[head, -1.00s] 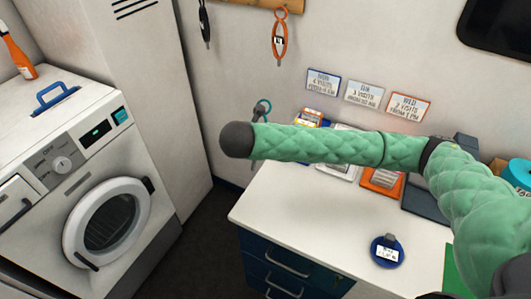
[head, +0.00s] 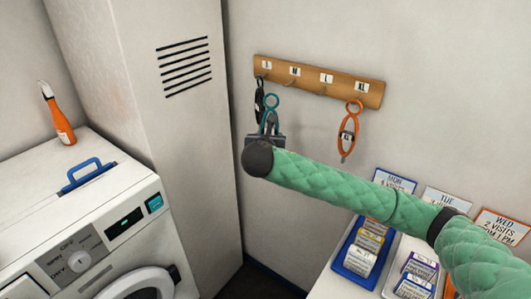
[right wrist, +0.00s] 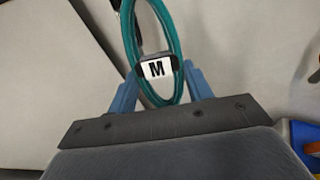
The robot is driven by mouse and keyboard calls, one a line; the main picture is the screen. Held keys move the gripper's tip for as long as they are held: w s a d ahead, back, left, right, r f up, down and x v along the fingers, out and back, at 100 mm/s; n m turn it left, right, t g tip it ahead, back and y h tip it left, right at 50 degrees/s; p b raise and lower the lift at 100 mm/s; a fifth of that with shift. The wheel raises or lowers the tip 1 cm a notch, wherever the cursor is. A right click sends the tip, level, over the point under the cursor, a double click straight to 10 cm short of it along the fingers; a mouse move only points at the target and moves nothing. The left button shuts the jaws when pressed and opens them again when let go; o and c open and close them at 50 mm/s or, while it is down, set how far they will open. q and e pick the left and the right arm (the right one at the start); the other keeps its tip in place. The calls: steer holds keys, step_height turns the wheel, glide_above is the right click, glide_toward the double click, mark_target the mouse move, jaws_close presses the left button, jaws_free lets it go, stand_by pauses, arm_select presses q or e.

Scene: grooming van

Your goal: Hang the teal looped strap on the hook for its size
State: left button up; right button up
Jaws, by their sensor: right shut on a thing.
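The teal looped strap (head: 272,101) is held upright in my right gripper (head: 266,137), its loop above the jaws. In the right wrist view the strap (right wrist: 174,35) has a white tag reading M, and the gripper (right wrist: 158,92) is shut on it near the tag. My left gripper is not in view.
A black strap (head: 259,98) hangs at the leftmost hook, close beside the teal loop. An orange strap (head: 348,133) hangs at the XL hook. A tall vented cabinet (head: 185,120) stands left of the rack. A blue tray (head: 345,265) sits on the counter below.

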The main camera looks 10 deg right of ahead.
steer(key=shift+w+a+r+t, duration=0.1)
steer(key=shift+w+r+t, duration=0.3)
steer(key=shift+w+r, duration=0.35)
steer(key=shift+s+r+t, duration=0.2)
steer(key=shift+r+t, duration=0.1)
steer(key=shift+s+r+t, duration=0.25)
steer(key=shift+s+t, duration=0.1)
steer(key=shift+t, duration=0.05)
steer(key=shift+w+f+t, duration=0.2)
steer(key=shift+w+t, duration=0.15)
steer(key=shift+t, duration=0.05)
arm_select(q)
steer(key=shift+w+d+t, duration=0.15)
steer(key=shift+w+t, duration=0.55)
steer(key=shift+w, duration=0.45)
arm_select(e)
steer(key=shift+s+r, duration=0.1)
